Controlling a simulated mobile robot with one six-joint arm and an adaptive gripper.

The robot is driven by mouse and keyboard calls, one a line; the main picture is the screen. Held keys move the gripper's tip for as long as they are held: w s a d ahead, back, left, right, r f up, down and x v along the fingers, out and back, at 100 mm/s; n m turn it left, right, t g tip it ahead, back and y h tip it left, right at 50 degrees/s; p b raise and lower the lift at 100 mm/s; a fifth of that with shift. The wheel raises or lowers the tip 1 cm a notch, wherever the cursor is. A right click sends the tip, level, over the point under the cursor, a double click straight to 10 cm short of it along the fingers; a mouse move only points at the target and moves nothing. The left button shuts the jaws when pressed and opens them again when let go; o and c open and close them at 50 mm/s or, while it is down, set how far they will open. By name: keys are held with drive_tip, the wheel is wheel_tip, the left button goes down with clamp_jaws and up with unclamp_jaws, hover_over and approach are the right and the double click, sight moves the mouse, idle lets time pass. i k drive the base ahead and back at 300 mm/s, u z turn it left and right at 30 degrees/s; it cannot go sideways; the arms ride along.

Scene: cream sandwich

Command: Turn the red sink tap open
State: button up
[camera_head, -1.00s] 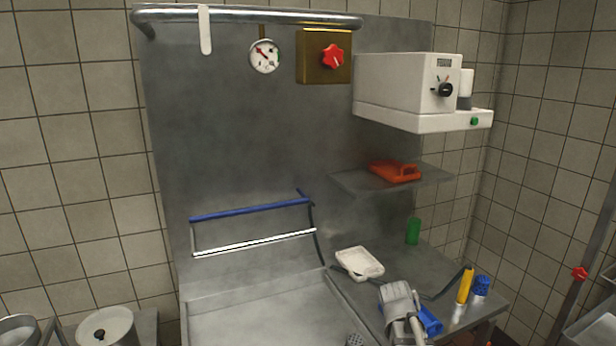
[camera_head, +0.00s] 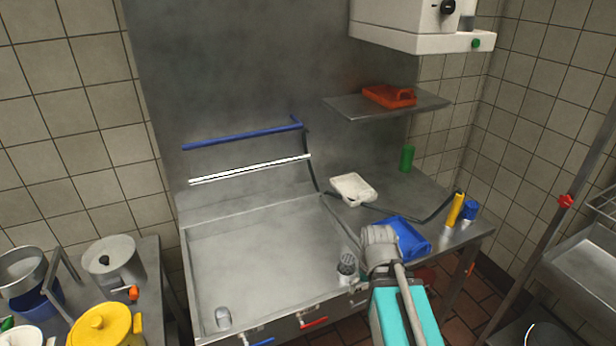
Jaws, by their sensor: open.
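The red sink tap (camera_head: 314,322) shows as a small red lever on the front face of the steel sink (camera_head: 250,245), low in the picture. A blue lever (camera_head: 264,341) sits to its left on the same front, partly cut off by the lower picture edge. My arm, with a teal section and a grey joint, reaches up from the bottom to the right of the red lever, apart from it in the picture. I cannot make out my gripper's fingers.
A grey perforated cylinder (camera_head: 347,268) stands by the sink's front right corner. A blue tray (camera_head: 407,238) and a white tray (camera_head: 352,189) lie on the right counter. A yellow pot (camera_head: 102,325) stands at lower left. A red knob (camera_head: 566,201) is far right.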

sight(303, 326)
drive_tip(key=z, duration=0.3)
drive_tip(key=k, duration=1.05)
drive_tip(key=u, duration=0.45)
